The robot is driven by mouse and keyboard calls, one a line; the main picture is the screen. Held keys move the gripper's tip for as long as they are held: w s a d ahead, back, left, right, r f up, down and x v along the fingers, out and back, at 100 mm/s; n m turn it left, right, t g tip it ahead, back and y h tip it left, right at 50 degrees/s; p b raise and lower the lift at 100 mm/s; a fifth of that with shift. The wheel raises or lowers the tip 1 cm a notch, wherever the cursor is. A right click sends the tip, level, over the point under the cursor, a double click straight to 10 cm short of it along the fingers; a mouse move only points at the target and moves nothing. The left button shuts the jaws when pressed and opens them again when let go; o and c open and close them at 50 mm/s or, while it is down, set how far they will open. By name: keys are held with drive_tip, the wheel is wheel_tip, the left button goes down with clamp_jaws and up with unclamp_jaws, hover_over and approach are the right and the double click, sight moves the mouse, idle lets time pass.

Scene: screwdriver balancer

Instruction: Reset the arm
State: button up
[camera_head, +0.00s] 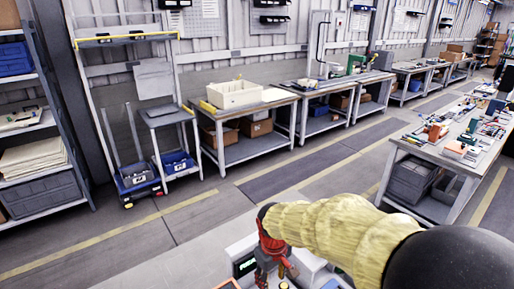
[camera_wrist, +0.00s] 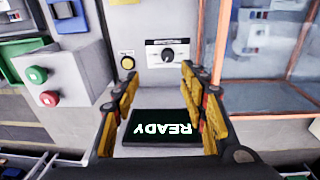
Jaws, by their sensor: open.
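My gripper (camera_wrist: 157,90) is open and empty in the wrist view, with its yellow and black fingers spread to either side. Between and beyond the fingers is a pale machine panel (camera_wrist: 140,45). The panel carries a black screen (camera_wrist: 160,127) reading "READY", upside down in this view, a dark rotary knob (camera_wrist: 168,56) and a small yellow button (camera_wrist: 127,62). In the head view my arm, in a yellow ribbed cover, reaches down to my red gripper (camera_head: 272,268) above the machine (camera_head: 243,262). The arm and the lower picture edge hide part of the machine.
At left in the wrist view, a grey box holds a green button (camera_wrist: 37,74) and a red button (camera_wrist: 49,98). A clear-windowed enclosure (camera_wrist: 265,45) stands at right. In the head view, a cluttered workbench (camera_head: 430,155) is at right, and open floor (camera_head: 160,240) lies at left.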

drive_tip(key=s+d+r+m+t, duration=0.1)
drive_tip(key=s+d+r+m, duration=0.1)
drive_tip(key=s+d+r, duration=0.4)
drive_tip(key=s+d+r+m+t, duration=0.2)
drive_tip(key=s+d+r, duration=0.15)
drive_tip(key=r, duration=0.45)
drive_tip(key=s+d+r+m+t, duration=0.1)
drive_tip(key=s+d, duration=0.1)
drive_tip(key=s, duration=0.3)
drive_tip(key=s+d+r+m, duration=0.2)
drive_tip(key=s+d, duration=0.1)
drive_tip(key=s, duration=0.2)
drive_tip(key=shift+r+t, duration=0.3)
drive_tip(key=shift+t, duration=0.1)
